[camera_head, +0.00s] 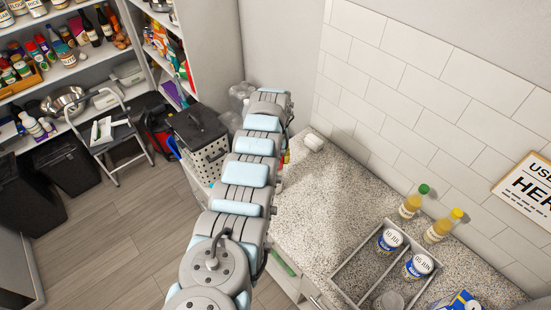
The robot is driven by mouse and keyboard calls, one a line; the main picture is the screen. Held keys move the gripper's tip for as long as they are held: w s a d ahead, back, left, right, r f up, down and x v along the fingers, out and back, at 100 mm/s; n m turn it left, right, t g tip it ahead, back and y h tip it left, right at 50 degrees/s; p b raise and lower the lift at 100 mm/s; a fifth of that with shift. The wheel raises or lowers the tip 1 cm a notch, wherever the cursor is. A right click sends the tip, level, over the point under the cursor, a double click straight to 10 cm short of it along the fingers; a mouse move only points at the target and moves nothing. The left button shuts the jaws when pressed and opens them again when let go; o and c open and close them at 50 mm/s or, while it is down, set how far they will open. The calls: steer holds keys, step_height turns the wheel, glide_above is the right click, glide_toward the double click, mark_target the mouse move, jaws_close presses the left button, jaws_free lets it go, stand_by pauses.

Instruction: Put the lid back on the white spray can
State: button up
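My arm (245,175) reaches away from the camera over the left end of the speckled counter (320,215). Its far end points down or away, and my gripper does not show. A small white rounded object (313,142) lies on the counter near the wall, right of the arm's far end. I cannot tell whether it is the spray can, its lid or something else. A bit of something red and yellow (285,158) shows at the arm's right edge, mostly hidden. No white spray can or lid can be made out for sure.
A divided grey tray (345,266) with labelled tins (391,240) stands at the counter's front right. Bottles with green (414,201) and yellow (443,226) caps stand behind it. A black-lidded basket (203,143) is left of the arm. The counter's middle is clear.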

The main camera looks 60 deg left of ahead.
steer(key=o, duration=1)
steer(key=shift+o, duration=0.2)
steer(key=shift+r, duration=0.1)
steer(key=shift+r+p, duration=2.45)
steer(key=shift+r, duration=1)
jaws_close()
steer(key=shift+f+b, duration=1.55)
steer(key=shift+f, duration=0.65)
steer(key=shift+r, duration=0.2)
